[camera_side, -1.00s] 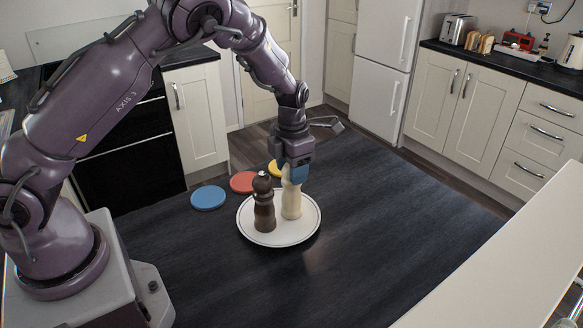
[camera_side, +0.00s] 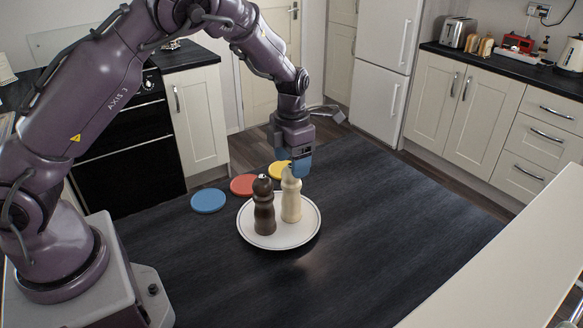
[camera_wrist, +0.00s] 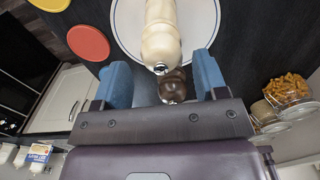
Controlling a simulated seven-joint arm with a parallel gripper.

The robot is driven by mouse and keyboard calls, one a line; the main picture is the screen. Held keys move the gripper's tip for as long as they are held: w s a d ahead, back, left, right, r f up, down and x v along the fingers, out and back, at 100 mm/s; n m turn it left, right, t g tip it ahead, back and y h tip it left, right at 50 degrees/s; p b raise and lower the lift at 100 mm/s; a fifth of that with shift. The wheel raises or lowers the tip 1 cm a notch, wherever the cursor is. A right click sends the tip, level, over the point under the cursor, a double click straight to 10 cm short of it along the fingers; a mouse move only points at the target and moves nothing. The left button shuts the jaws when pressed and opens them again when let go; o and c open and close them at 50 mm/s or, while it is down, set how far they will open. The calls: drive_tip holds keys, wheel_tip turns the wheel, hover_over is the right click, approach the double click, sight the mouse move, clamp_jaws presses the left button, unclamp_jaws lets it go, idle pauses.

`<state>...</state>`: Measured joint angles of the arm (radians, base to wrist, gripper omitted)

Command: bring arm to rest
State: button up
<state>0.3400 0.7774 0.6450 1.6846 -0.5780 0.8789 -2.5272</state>
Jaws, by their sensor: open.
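My gripper (camera_side: 292,166) is open and empty, just above and behind the cream mill in the side view. In the wrist view its two blue fingers (camera_wrist: 160,85) stand apart with both mills showing between and beyond them. The cream mill (camera_side: 291,200) stands upright on the white plate (camera_side: 283,240). The dark brown mill (camera_side: 264,210) stands upright on the same plate, to the left of the cream one. In the wrist view the cream mill (camera_wrist: 160,35) is in front and the brown mill (camera_wrist: 172,86) is partly hidden.
A blue disc (camera_side: 208,200), a red disc (camera_side: 243,185) and a yellow disc (camera_side: 279,170) lie on the dark table (camera_side: 400,230) behind the plate. The table's right side is clear. A pale counter (camera_side: 510,270) is at the front right. Glass jars (camera_wrist: 288,88) show in the wrist view.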

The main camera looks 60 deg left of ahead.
wheel_tip(320, 180, up, 5)
drive_tip(key=shift+r, duration=0.1)
idle(0.3)
drive_tip(key=shift+a, duration=0.1)
